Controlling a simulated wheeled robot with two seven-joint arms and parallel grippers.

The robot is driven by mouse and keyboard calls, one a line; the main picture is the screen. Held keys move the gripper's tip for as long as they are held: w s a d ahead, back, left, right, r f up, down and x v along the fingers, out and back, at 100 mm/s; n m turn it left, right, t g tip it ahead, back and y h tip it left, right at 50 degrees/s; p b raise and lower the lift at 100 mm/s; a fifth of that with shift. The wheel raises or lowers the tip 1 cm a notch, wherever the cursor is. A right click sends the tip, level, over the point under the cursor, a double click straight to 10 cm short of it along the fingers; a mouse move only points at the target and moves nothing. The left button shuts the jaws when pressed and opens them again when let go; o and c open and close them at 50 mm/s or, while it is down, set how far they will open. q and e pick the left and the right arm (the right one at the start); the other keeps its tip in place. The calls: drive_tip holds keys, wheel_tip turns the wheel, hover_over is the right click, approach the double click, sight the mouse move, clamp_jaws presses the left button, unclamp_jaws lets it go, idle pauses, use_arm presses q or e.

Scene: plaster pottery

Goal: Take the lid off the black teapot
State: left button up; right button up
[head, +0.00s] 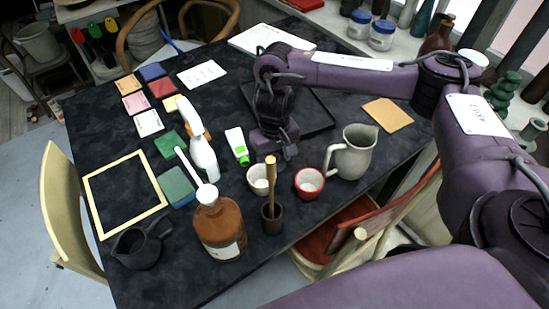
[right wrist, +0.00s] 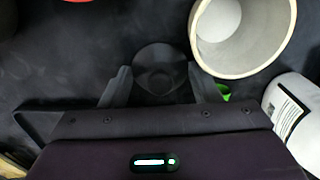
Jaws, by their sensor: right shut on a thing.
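The black teapot (head: 138,246) stands upright at the near left corner of the table, with a dark top and no lid clearly seen on it. My right gripper (head: 284,152) is far from it, over the middle of the table, behind the white cup. In the right wrist view my right gripper (right wrist: 160,90) is shut on a dark round piece with a small raised middle, which looks like the lid (right wrist: 158,66). The lid cannot be made out in the head view. My left gripper is not in view.
Near the gripper stand a white cup (head: 258,187), a red-rimmed bowl (head: 309,190), a white-green tube (head: 237,153) and a grey pitcher (head: 361,158). A dark tray (head: 318,124) lies behind. A brown bottle (head: 219,238) and spray bottle (head: 203,158) stand left. Table room behind the teapot holds a pale frame (head: 89,206).

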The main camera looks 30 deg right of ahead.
sight(275, 156)
drive_tip(key=o, duration=1.1)
drive_tip(key=shift+r+p, duration=2.25)
drive_tip(key=shift+r, duration=3.85)
